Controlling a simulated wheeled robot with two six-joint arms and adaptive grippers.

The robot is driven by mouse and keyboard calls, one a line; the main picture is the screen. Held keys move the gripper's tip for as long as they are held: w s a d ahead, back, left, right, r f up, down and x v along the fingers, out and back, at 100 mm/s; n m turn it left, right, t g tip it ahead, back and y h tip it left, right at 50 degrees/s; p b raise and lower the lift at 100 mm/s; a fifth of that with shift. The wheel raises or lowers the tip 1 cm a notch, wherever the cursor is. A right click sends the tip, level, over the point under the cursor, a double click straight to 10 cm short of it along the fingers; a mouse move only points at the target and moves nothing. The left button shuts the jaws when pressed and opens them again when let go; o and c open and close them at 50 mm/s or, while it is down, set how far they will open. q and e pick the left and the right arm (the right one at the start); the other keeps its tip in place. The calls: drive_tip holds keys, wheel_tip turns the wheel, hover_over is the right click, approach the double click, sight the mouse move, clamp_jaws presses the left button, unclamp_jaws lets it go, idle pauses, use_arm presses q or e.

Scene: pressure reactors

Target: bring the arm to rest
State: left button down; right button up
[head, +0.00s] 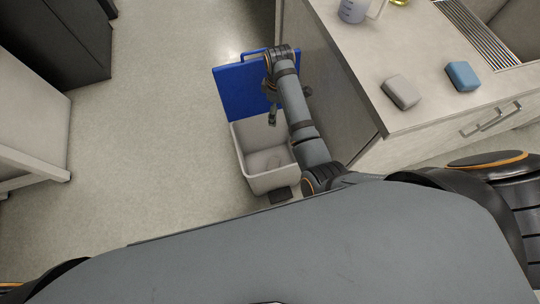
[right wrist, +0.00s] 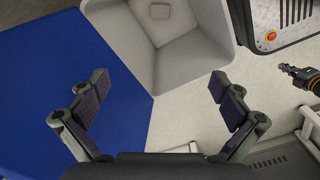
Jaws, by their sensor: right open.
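My right arm reaches out over an open bin, and its gripper (head: 272,117) hangs at the bin's far side, in front of the raised blue lid. In the right wrist view my right gripper (right wrist: 160,92) has its fingers wide apart with nothing between them. The pale bin (head: 270,182) also shows there beyond the fingers (right wrist: 200,58). My left gripper seems to be the small dark tool with an orange ring (right wrist: 298,78) at the right edge of the right wrist view; its jaws are too small to judge. It is not in the head view.
The blue lid (head: 238,92) stands open. A small pale object (right wrist: 160,11) lies in the bin. The counter (head: 350,60) at right holds a grey sponge (head: 401,92), a blue sponge (head: 462,76) and a beaker (head: 353,11). The floor (head: 150,130) left of the bin is clear.

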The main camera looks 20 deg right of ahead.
idle(0.7)
drive_tip(key=s+d+f+m+t, duration=0.1)
drive_tip(key=s+d+f+m, duration=0.1)
drive_tip(key=s+d+m, duration=0.45)
drive_tip(key=s+d+r+m+t, duration=0.1)
drive_tip(key=s+r+m, duration=0.15)
drive_tip(key=s, duration=0.45)
drive_tip(key=s+d+r+m+t, duration=0.2)
drive_tip(key=s+r, duration=0.2)
drive_tip(key=s, duration=0.2)
wheel_tip(320, 180, down, 21)
drive_tip(key=s+d+g+p, duration=0.2)
drive_tip(key=s+p, duration=0.1)
drive_tip(key=p, duration=0.4)
drive_tip(key=s+f+p, duration=0.2)
drive_tip(key=s+f, duration=0.3)
drive_tip(key=s, duration=0.4)
drive_tip(key=s+d+f+p, duration=0.1)
drive_tip(key=s+f+p, duration=0.1)
drive_tip(key=s+f, duration=0.3)
drive_tip(key=s, duration=0.3)
drive_tip(key=shift+s+d+m+g+h, duration=0.25)
drive_tip(key=shift+s+m+g+h, duration=0.05)
drive_tip(key=shift+s+g+h, duration=0.1)
drive_tip(key=shift+c, duration=0.3)
